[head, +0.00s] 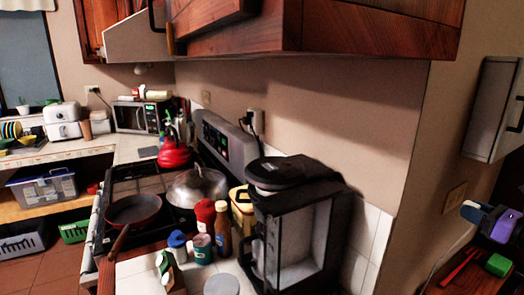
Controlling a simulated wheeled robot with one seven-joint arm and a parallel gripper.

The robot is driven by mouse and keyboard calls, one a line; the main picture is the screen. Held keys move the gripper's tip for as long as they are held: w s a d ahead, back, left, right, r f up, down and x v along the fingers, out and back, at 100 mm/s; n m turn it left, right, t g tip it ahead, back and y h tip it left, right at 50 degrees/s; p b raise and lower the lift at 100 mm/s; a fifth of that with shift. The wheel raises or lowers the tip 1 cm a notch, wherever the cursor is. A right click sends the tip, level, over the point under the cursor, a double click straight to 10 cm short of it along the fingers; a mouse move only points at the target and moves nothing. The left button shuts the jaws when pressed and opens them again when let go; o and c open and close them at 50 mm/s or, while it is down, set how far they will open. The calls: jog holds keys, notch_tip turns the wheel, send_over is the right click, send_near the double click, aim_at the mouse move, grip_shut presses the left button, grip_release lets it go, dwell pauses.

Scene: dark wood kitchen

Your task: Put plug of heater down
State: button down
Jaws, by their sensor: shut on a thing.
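I cannot make out my gripper in the head view. I cannot tell any plug as the heater's, nor pick out a heater for sure. A black plug with a dark cord (256,121) sits in a wall outlet above the coffee machine (290,215). A white box-shaped unit with a black handle (493,108) hangs on the right wall. A wall outlet or switch plate (454,199) shows below it.
A stove with a dark pan (134,209), a lidded pot (196,186) and a red kettle (174,150) stands left of centre. Bottles and jars crowd the front counter. A purple item (503,225) and a green block (497,265) are at the right. Wooden cabinets (375,24) overhang.

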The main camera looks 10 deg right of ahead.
jog(key=shift+s, duration=0.1)
jog(key=x, duration=0.3)
jog(key=s+r+n+g+y, duration=0.1)
jog(key=s+n, duration=0.1)
jog(key=s, duration=0.5)
jog(key=shift+s+d+r+y, duration=0.2)
jog(key=shift+s+y, duration=0.1)
jog(key=shift+s, duration=0.05)
dwell(0.7)
jog(key=shift+a+f, duration=0.1)
